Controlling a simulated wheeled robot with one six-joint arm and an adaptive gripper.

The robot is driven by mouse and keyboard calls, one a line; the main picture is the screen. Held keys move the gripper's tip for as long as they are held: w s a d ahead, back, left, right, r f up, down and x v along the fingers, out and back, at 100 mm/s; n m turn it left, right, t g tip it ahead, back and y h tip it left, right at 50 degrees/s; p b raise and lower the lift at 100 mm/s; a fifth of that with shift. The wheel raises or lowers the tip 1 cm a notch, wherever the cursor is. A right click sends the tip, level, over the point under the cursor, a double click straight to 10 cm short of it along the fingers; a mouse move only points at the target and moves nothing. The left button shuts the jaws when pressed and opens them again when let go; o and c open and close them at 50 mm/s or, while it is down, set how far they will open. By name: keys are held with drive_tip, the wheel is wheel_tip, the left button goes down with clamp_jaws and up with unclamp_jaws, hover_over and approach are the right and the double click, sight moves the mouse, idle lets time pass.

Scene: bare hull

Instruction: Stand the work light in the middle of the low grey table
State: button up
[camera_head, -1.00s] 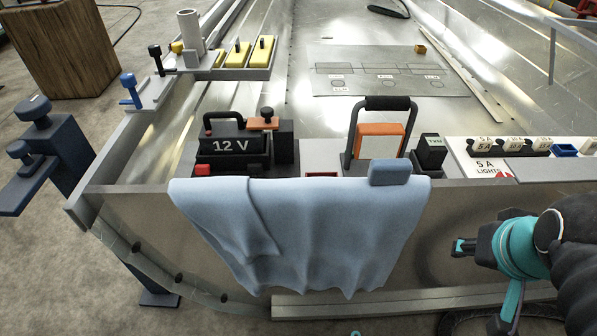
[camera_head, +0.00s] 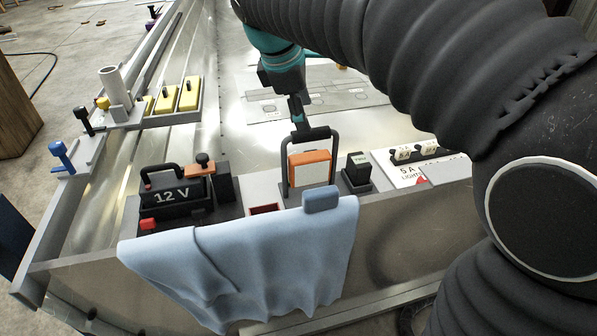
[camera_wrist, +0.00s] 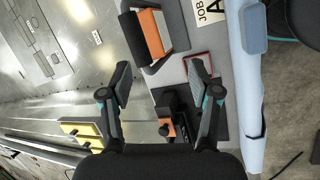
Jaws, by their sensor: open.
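The work light (camera_head: 309,168) is an orange-framed lamp with a pale front panel and a black carrying handle. It stands upright on the bench behind the hull's front wall. In the wrist view the work light (camera_wrist: 153,35) lies ahead of the fingers at the top. My gripper (camera_head: 299,115) is just above and behind its handle in the head view, apparently empty. In the wrist view my gripper (camera_wrist: 161,82) has its two fingers spread wide, with a gap to the lamp. I cannot make out a low grey table for certain.
A 12 V battery (camera_head: 178,195) and a small black box (camera_head: 357,170) flank the light. A blue cloth (camera_head: 250,262) hangs over the front wall. Yellow blocks (camera_head: 190,92) sit in a rack at left. A flat marked sheet (camera_head: 255,98) lies on the hull floor behind.

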sight(295, 132)
drive_tip(key=w+a+n, duration=0.3)
drive_tip(key=a, duration=0.3)
drive_tip(key=shift+h, duration=0.4)
drive_tip(key=x, duration=1.3)
drive_tip(key=shift+w+d+r+b, duration=0.15)
drive_tip(key=shift+w+d+b, duration=0.05)
drive_tip(key=shift+d+b, duration=0.2)
clamp_jaws()
drive_tip(key=shift+r, duration=0.1)
